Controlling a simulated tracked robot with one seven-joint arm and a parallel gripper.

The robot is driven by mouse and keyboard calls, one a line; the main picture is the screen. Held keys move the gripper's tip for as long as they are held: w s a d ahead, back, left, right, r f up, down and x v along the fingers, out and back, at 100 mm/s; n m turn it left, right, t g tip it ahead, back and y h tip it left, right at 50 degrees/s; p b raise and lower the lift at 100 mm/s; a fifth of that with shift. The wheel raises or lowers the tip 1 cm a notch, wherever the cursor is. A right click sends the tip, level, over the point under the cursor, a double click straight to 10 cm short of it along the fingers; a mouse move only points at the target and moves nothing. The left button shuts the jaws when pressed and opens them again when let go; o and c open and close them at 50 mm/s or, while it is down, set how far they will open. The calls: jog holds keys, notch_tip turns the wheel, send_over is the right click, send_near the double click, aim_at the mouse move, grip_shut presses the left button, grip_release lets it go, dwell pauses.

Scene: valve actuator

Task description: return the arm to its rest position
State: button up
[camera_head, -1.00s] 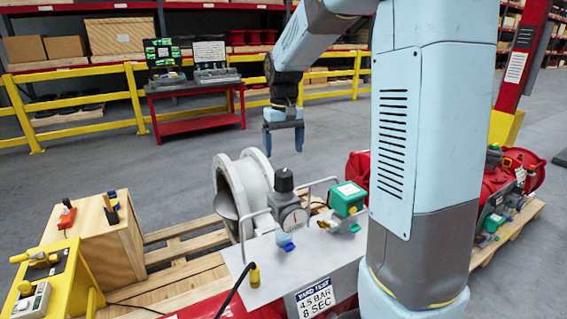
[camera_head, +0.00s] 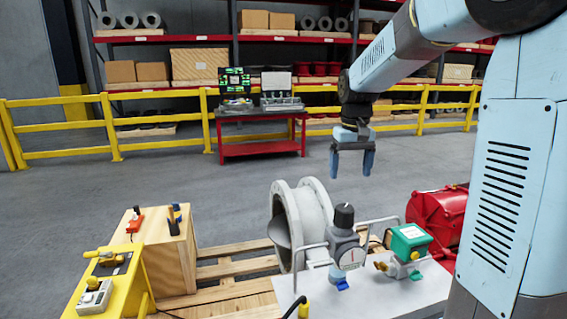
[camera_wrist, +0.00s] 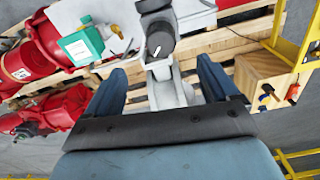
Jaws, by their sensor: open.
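My gripper (camera_head: 351,162) hangs in the air, pointing down, above and slightly behind the grey flanged valve body (camera_head: 283,222). Its two blue fingers are apart with nothing between them. My arm comes in from the upper right of the head view, bent at the elbow. The regulator (camera_head: 345,245) also shows in the head view, standing on the pale plate (camera_head: 420,290).
A green-topped unit (camera_head: 408,240) stands right of the regulator, with a red actuator (camera_head: 437,220) behind. A wooden box (camera_head: 160,255) and yellow console (camera_head: 105,285) stand left. The pallet (camera_head: 235,275) lies below. A red bench (camera_head: 260,148) and yellow railing (camera_head: 70,128) are farther back; the floor between is clear.

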jog(key=s+r+t, duration=0.1)
jog(key=s+t, duration=0.4)
jog(key=s, duration=2)
jog(key=shift+s+d+r+m, duration=0.3)
jog(key=shift+d+r+m, duration=0.05)
jog(key=shift+r+m, duration=0.05)
